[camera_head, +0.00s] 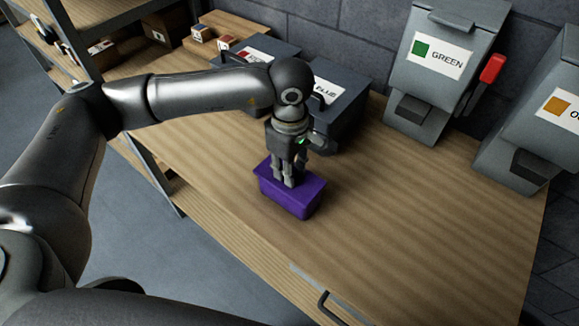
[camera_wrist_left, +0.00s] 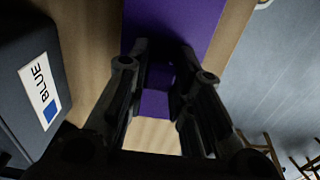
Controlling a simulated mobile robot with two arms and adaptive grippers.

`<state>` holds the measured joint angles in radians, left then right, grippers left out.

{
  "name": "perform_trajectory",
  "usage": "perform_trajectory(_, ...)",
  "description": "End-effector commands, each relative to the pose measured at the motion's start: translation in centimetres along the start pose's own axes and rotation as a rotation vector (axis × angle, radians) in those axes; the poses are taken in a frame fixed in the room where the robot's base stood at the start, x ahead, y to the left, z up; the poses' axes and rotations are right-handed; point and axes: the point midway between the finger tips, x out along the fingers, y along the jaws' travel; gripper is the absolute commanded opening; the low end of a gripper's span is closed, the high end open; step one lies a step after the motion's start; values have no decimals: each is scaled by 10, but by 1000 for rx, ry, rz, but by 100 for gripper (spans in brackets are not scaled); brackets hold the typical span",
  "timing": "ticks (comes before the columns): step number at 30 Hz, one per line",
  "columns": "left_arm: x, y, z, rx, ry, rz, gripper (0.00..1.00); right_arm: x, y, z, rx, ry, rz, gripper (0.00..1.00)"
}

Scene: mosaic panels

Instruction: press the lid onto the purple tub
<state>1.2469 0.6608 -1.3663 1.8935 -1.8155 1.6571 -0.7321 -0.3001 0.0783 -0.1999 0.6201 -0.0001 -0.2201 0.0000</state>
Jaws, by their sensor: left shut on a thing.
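The purple tub (camera_head: 294,203) stands upright on the wooden worktop near its front edge. A flat purple lid (camera_head: 309,188) covers its top; whether it is fully seated or resting loosely, I cannot tell. My left gripper (camera_head: 288,181) points down at the lid's middle. In the left wrist view the lid (camera_wrist_left: 205,22) lies beneath the fingers, and my left gripper (camera_wrist_left: 160,72) is shut on a small purple block on it, apparently the lid's knob. The fingers hide part of the lid. My right gripper is not in view.
A grey bin labelled BLUE (camera_head: 341,112) stands just behind the tub; it also shows in the left wrist view (camera_wrist_left: 28,80). A GREEN bin (camera_head: 425,92) with a red lever (camera_head: 492,68) stands at the back. The worktop (camera_head: 420,220) right of the tub is clear.

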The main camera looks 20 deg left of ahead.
Motion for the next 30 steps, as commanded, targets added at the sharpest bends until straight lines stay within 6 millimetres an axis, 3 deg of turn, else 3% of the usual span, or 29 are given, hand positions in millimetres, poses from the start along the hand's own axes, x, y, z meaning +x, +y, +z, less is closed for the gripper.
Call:
perform_trajectory(24, 4, 0, 0, 0, 0, 0, 0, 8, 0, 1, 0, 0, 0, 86)
perform_trajectory(25, 4, 0, 0, 0, 0, 0, 23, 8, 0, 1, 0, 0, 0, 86)
perform_trajectory(30, 4, 0, 0, 0, 0, 0, 45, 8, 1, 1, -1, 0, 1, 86)
